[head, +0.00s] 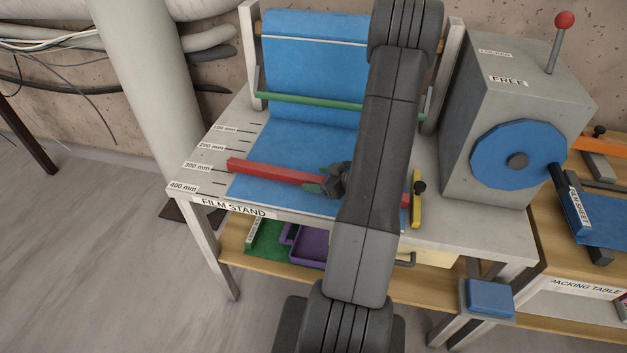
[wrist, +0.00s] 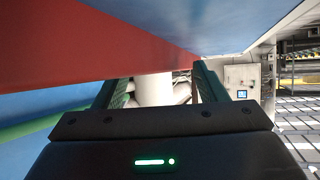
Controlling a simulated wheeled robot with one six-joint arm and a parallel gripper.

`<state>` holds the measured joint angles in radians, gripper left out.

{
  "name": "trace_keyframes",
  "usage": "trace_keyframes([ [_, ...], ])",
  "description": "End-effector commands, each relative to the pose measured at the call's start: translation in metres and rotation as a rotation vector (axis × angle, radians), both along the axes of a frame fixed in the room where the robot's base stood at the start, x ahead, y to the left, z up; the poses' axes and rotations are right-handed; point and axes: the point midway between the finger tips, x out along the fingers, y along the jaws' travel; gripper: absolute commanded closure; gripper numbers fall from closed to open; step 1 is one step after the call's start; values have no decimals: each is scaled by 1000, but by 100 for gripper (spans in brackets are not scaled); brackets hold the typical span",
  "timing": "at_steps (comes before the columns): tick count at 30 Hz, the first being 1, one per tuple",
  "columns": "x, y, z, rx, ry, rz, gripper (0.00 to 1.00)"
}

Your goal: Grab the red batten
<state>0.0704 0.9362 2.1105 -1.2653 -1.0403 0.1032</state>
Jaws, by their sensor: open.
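The red batten (head: 268,172) lies across the blue film (head: 290,145) on the film stand. Its middle is hidden behind my gripper and arm, and a short piece shows right of the arm. My gripper (head: 318,187) is at the batten's middle, low over the stand. In the wrist view my gripper (wrist: 158,80) has its two green fingers spread apart. The batten (wrist: 80,45) runs across that view at the fingertips. I cannot tell whether it lies between the fingers or touches them.
A green bar (head: 310,100) spans the stand behind the batten. A yellow piece with a black knob (head: 417,198) is at the batten's right end. A grey box with a blue wheel (head: 515,155) stands at right. A purple tray (head: 308,245) is on the shelf below.

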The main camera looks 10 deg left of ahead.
Motion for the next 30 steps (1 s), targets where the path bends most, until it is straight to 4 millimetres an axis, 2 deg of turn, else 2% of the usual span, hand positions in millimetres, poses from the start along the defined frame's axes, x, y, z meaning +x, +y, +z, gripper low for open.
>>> trace_keyframes([
  [3,2,6,-4,-1,1,1,35],
  [10,3,6,-4,0,0,0,35],
  [11,3,6,-4,0,0,0,37],
  [19,3,6,-4,-1,1,0,90],
  [21,3,6,-5,-1,1,0,93],
  [30,3,6,-5,0,2,-2,93],
])
